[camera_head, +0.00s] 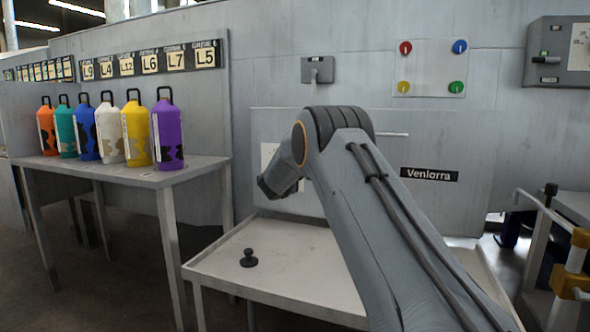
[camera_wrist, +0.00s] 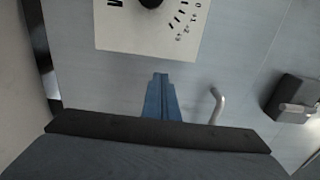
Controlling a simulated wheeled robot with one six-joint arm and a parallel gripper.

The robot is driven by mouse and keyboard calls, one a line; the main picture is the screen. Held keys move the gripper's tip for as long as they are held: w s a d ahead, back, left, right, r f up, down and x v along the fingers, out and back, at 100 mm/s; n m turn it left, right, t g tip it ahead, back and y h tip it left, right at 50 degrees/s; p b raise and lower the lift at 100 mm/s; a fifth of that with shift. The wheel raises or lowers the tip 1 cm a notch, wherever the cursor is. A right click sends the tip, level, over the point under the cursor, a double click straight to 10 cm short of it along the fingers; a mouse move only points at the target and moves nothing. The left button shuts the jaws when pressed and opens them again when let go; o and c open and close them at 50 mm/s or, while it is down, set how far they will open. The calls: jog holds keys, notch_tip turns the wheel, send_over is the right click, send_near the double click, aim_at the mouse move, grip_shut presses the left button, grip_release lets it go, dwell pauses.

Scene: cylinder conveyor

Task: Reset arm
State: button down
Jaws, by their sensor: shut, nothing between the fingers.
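My arm reaches up from the lower right in the head view and bends at a dark joint, with its end pointing down and left in front of the grey wall panel. In the head view the gripper's fingers cannot be made out. In the wrist view my gripper (camera_wrist: 160,98) shows as two blue-grey fingers pressed together, with nothing between them. Behind it is the pale panel with a white dial plate (camera_wrist: 150,25) and a bent metal handle (camera_wrist: 217,105). The fingers appear apart from these.
A white-topped table (camera_head: 215,265) stands below my arm, with a black knob-like piece (camera_head: 249,258) on it. At left, several coloured bottles, including a purple one (camera_head: 167,135), stand on a grey table (camera_head: 110,172). Four coloured buttons are on a wall plate (camera_head: 430,67). A yellow-jointed rail (camera_head: 570,265) is at right.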

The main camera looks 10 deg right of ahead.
jog(key=s+a+f+n+g+y+p, duration=0.1)
jog(key=s+a+f+n+y, duration=0.2)
jog(key=s+a+n+y, duration=0.7)
jog(key=s+a+f+n+g+y+p, duration=0.15)
jog(key=s+a+n, duration=0.35)
jog(key=s+a, duration=1.05)
jog(key=s+a+f+n+g+y, duration=0.1)
jog(key=s+a+f+n+g, duration=0.25)
jog(key=s, duration=0.45)
jog(key=s+a+f+n+g+b, duration=0.1)
jog(key=s+a+f+n+g, duration=0.2)
jog(key=s, duration=0.4)
jog(key=s+a+f+n+g+y, duration=0.1)
jog(key=s+a+f+n, duration=0.2)
jog(key=s, duration=0.5)
jog(key=s+d+f+n+g+h, duration=0.2)
jog(key=s+d+n+g, duration=0.15)
jog(key=s, duration=0.85)
jog(key=s+d+f+n+g+h, duration=0.15)
jog(key=s+d+n, duration=0.25)
jog(key=s, duration=0.7)
jog(key=d+r+m+p, duration=0.3)
jog(key=d+r+p, duration=0.6)
jog(key=r+p, duration=0.3)
jog(key=d+r+m+p, duration=0.4)
jog(key=d+r+p, duration=0.6)
jog(key=r+p, duration=0.2)
jog(key=p, duration=0.2)
jog(key=shift+r+p, duration=0.3)
jog(key=shift+p, duration=0.05)
